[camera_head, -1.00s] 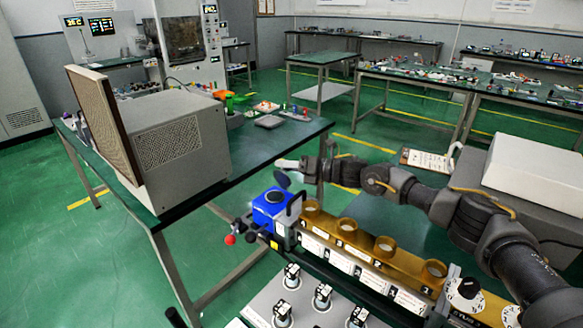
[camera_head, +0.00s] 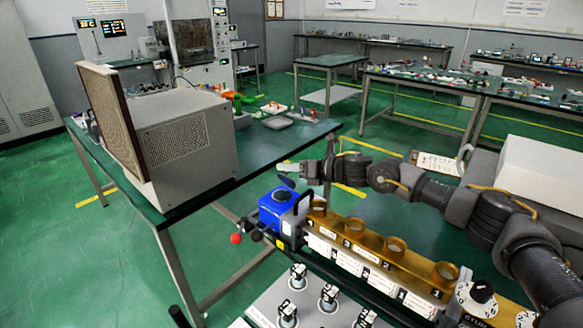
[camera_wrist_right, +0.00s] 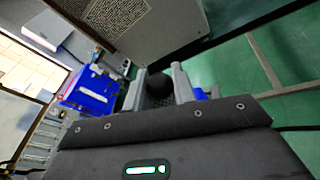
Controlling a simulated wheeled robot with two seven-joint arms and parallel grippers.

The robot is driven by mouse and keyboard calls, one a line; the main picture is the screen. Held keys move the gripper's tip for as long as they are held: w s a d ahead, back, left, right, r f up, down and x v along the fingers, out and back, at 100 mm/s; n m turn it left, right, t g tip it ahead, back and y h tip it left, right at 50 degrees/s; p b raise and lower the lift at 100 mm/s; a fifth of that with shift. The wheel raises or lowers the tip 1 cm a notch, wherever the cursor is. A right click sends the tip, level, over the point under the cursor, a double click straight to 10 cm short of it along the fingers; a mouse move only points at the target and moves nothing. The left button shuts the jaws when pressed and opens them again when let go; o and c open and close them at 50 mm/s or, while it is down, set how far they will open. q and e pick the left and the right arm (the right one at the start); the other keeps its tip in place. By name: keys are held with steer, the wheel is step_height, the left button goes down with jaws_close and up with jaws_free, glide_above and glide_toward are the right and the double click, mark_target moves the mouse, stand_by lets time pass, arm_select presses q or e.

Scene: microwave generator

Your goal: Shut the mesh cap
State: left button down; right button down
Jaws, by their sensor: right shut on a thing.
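The mesh cap (camera_head: 112,122) is a brown-framed panel with a fine mesh face. It stands upright at the left end of the grey generator box (camera_head: 180,145) on the green-topped table; I cannot tell how far it stands open. My right gripper (camera_head: 287,174) is to the right of the box, above the blue unit (camera_head: 277,208) in the picture and well apart from the mesh cap. In the right wrist view its fingers (camera_wrist_right: 160,92) close on a dark rounded thing (camera_wrist_right: 158,86), which I cannot identify. My left gripper is not in view.
A brown rack (camera_head: 385,250) with several round openings stands at the front right, behind a panel with several knobs (camera_head: 330,294). A red ball knob (camera_head: 236,238) sticks out near the blue unit. Green floor (camera_head: 90,265) is clear at the left.

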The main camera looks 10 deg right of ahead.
steer(key=c, duration=1.2)
jaws_free()
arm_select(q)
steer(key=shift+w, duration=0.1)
arm_select(e)
steer(key=shift+o, duration=0.2)
steer(key=shift+s+d, duration=0.15)
steer(key=shift+d, duration=0.05)
steer(key=b+v, duration=0.1)
steer(key=v, duration=0.5)
steer(key=shift+d, duration=0.1)
steer(key=v, duration=0.2)
steer(key=shift+s+d+b, duration=0.2)
steer(key=shift+b, duration=0.2)
steer(key=shift+v, duration=0.8)
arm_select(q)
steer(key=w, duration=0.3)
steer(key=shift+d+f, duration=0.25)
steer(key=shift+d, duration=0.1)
arm_select(e)
steer(key=shift+r, duration=0.1)
steer(key=shift+c, duration=0.5)
